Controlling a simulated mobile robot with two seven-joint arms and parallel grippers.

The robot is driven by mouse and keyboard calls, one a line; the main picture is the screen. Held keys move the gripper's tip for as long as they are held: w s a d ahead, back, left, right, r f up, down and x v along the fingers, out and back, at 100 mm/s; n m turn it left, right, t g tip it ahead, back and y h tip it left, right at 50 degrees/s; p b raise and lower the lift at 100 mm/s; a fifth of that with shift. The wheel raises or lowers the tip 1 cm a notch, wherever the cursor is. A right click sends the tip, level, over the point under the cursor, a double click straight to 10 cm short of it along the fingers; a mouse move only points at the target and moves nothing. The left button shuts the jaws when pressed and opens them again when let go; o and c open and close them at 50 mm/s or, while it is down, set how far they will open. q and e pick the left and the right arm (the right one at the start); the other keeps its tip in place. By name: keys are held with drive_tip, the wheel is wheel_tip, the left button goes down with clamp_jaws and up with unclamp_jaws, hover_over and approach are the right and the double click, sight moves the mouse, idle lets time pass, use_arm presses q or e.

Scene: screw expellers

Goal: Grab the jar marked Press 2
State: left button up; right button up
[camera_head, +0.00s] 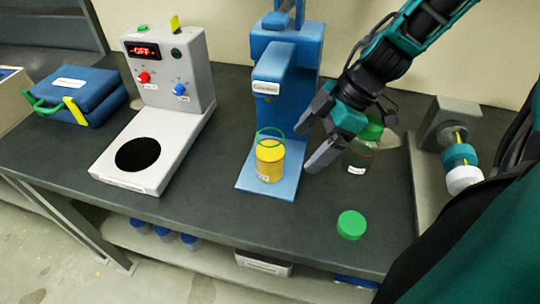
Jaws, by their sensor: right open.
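My right gripper (311,142) comes in from the upper right. It is open and empty, with its fingers pointing down and left, just right of the blue press (285,90). A jar with yellow contents and a green ring at its top (269,162) stands upright on the press's base, left of the fingers. A second, clear jar (358,162) with a green lid stands on the bench behind and right of the gripper, which partly hides it. Both jars carry small white labels; I cannot read which one says Press 2. My left gripper is not in view.
A loose green lid (351,224) lies near the bench's front edge. A grey hotplate unit (165,85) with a display reading OFF stands left of the press. A blue case (80,92) is at far left. A grey device with teal and white rollers (459,155) is at right.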

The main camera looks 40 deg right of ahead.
sight(270, 148)
drive_tip(key=shift+w+a, duration=0.3)
drive_tip(key=shift+a, duration=0.25)
drive_tip(key=shift+w+a, duration=0.3)
drive_tip(key=shift+a, duration=0.25)
drive_tip(key=a, duration=0.1)
drive_tip(key=w+a, duration=0.1)
drive_tip(key=a, duration=0.1)
drive_tip(key=w+a, duration=0.1)
drive_tip(key=shift+w+a+f+b, duration=0.1)
drive_tip(key=shift+a+f+b, duration=0.15)
drive_tip(key=shift+f+b, duration=0.05)
drive_tip(key=shift+w+a+f, duration=0.1)
drive_tip(key=shift+f, duration=0.15)
drive_tip(key=c, duration=1.3)
drive_tip(key=shift+r, duration=0.1)
